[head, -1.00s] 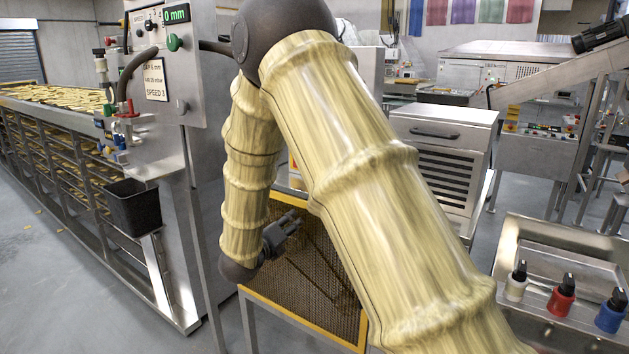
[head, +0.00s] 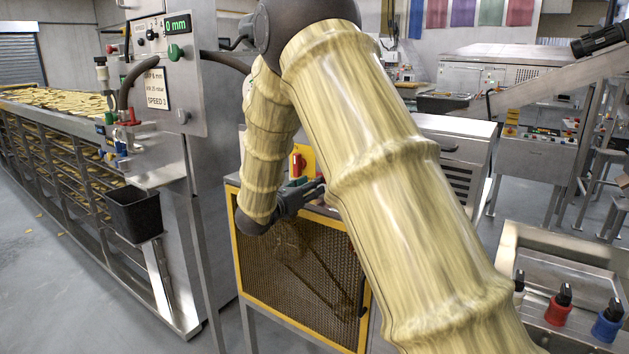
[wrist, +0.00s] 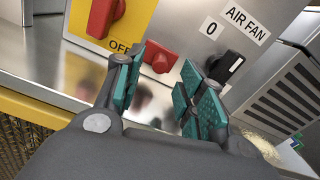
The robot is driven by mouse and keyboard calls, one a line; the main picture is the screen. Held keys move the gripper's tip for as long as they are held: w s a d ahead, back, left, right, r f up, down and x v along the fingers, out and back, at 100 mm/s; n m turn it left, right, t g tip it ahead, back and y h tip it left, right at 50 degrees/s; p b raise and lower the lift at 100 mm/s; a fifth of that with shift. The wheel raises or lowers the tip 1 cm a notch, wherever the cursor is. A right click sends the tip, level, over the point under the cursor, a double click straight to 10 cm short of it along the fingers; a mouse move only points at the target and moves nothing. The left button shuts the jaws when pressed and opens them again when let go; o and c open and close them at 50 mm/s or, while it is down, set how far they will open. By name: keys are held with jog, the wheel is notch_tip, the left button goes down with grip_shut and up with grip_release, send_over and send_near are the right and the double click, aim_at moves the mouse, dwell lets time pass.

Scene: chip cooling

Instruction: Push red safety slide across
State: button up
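The red slide (wrist: 160,57) is a small red block on the grey panel in the wrist view, between the yellow OFF plate and the black AIR FAN knob. In that view my gripper (wrist: 166,74) is open, with its green-padded fingers apart and nothing between the pads. The red block shows beyond the gap between the fingertips; I cannot tell whether they touch it. In the head view my gripper (head: 312,190) is beside the yellow switch plate (head: 302,162), above the mesh guard. The slide cannot be made out there.
A red rotary switch (wrist: 104,16) is on the yellow plate and the AIR FAN knob (wrist: 226,66) is to the right. The yellow-framed mesh guard (head: 300,275) is below my gripper. A louvred grey cabinet (head: 462,170) stands to the right.

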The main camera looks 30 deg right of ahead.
jog(key=shift+p+x, duration=0.3)
jog(key=shift+x, duration=1.15)
grip_shut()
